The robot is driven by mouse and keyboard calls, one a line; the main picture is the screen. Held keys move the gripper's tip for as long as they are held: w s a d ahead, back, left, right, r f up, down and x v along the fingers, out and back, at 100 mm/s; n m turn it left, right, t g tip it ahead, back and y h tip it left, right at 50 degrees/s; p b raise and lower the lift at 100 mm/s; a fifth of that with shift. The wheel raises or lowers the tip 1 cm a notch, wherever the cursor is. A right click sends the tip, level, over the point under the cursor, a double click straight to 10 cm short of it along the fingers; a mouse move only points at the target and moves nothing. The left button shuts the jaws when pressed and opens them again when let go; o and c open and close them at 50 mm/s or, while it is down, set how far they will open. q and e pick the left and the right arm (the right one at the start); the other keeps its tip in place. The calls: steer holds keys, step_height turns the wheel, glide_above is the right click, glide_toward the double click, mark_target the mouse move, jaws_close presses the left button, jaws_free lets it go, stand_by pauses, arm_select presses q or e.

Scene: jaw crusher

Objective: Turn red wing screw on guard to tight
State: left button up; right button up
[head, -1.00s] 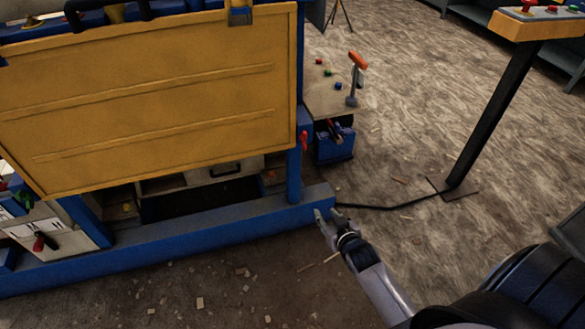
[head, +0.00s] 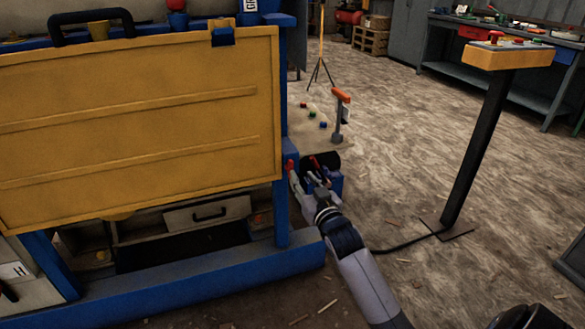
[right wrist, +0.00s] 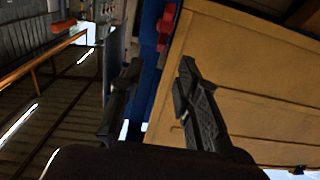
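The guard (head: 140,120) is a large yellow panel on a blue frame, at the left of the head view. It fills the right of the right wrist view (right wrist: 250,80). The red wing screw (head: 291,166) is on the blue post by the guard's right edge. It shows in the right wrist view (right wrist: 166,27) at the top, beyond the fingertips. My right gripper (head: 305,176) is just right of the screw, and its fingers partly crowd it. In the right wrist view the gripper (right wrist: 158,68) is open with nothing between its fingers. My left gripper is not in view.
A control panel on a black post (head: 475,150) is at right, with a cable on the floor. A blue base beam (head: 200,275) runs below the guard.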

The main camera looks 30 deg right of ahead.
mark_target(292, 163)
steer(key=b+x, duration=0.1)
steer(key=x, duration=0.6)
steer(key=shift+w, duration=0.35)
steer(key=shift+w+d, duration=0.1)
steer(key=shift+w, duration=0.35)
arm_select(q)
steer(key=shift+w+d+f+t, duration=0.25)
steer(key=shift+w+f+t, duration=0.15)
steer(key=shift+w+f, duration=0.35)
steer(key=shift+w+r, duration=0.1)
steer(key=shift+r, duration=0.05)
arm_select(e)
steer(key=shift+c, duration=0.6)
jaws_close()
